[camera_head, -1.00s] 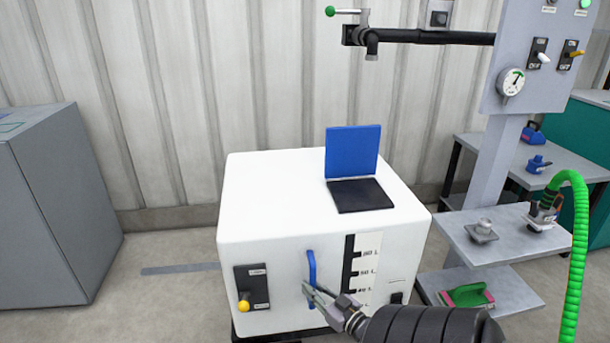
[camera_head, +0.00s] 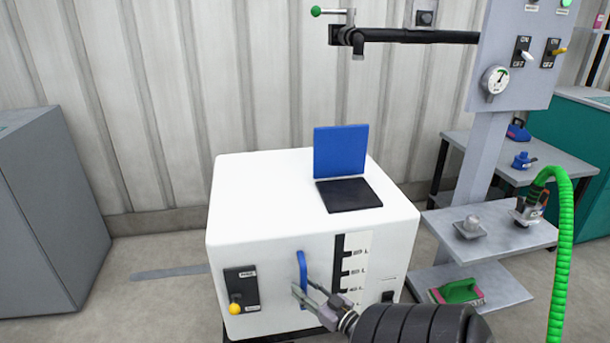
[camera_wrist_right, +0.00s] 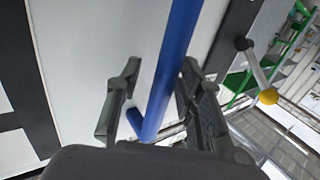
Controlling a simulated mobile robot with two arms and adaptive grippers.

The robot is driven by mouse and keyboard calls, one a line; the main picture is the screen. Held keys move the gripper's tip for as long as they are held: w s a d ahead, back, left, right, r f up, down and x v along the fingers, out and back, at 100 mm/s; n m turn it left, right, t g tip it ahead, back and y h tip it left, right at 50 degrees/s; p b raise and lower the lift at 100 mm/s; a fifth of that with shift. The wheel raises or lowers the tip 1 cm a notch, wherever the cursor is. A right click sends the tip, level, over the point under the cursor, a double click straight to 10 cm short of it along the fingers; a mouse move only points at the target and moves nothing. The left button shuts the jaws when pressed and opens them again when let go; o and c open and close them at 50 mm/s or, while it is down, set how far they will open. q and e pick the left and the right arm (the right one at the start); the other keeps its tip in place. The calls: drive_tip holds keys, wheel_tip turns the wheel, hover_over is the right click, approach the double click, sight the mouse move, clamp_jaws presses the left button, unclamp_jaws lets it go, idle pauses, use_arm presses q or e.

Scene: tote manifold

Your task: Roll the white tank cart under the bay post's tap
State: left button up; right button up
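The white tank cart (camera_head: 260,200) stands on the floor in front of the wall, its blue lid (camera_head: 341,151) raised over a dark opening (camera_head: 348,195). Its front has a blue handle (camera_head: 302,276), also in the right wrist view (camera_wrist_right: 178,65), a level scale and a yellow-knobbed lever (camera_head: 235,309). My right gripper (camera_head: 306,291) is at the handle's lower part. In the wrist view its fingers (camera_wrist_right: 160,105) stand apart on either side of the handle, with gaps visible. The tap (camera_head: 358,48) hangs from the bay post's (camera_head: 486,165) arm, above and behind the lid in the picture. My left gripper is not in view.
A grey cabinet (camera_head: 45,200) stands left, with bare floor between it and the cart. Right of the cart, the post's shelf (camera_head: 490,235) holds fittings. A green hose (camera_head: 563,250) hangs at the right.

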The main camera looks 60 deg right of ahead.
drive_tip(key=v, duration=1.1)
drive_tip(key=shift+s, duration=0.25)
drive_tip(key=shift+r, duration=0.1)
